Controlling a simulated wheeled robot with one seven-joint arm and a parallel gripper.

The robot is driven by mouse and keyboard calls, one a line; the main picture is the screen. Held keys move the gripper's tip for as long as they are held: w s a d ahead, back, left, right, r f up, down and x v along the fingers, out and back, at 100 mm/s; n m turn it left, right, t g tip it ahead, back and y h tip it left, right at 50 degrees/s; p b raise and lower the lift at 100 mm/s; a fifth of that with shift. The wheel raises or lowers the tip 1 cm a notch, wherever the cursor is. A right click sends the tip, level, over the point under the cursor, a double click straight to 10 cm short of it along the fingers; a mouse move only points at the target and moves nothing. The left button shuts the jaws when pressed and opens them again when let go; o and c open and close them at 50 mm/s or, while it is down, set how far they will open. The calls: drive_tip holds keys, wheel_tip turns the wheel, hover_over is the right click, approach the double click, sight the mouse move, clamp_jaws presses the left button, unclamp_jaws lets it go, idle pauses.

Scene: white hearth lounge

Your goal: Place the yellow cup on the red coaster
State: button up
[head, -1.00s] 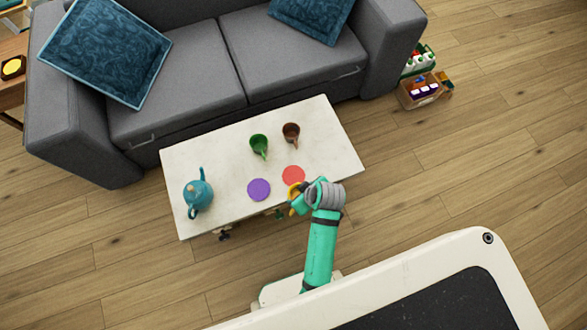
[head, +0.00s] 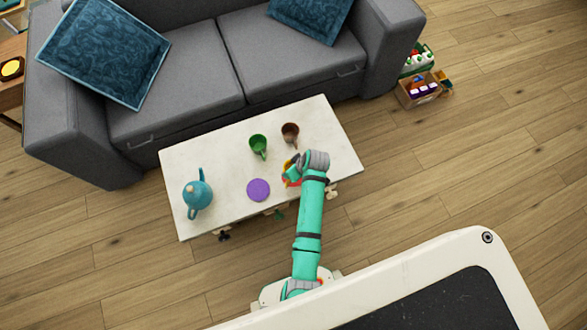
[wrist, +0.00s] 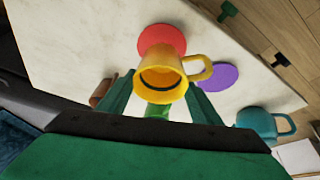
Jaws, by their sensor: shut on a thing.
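The yellow cup (wrist: 160,74) is held between the two green fingers of my gripper (wrist: 160,84), its mouth towards the wrist camera and its handle to the right. In the head view a little of the cup (head: 287,167) shows beside my gripper (head: 296,168). The red coaster (wrist: 162,38) lies flat on the table, just beyond the cup in the wrist view, and the cup covers its near edge. In the head view my gripper and arm hide most of the coaster. I cannot tell how high the cup is above the table.
On the white table (head: 225,150) stand a green cup (head: 258,145), a brown cup (head: 290,132) and a blue teapot (head: 197,190). A purple coaster (head: 258,190) lies left of my gripper. A grey sofa (head: 190,90) stands behind the table. The table's right end is clear.

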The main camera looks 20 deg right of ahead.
drive_tip(key=shift+w+f, duration=0.2)
drive_tip(key=shift+f, duration=1.5)
drive_tip(key=shift+f, duration=0.1)
drive_tip(key=o, duration=1.2)
drive_tip(key=shift+c, duration=0.2)
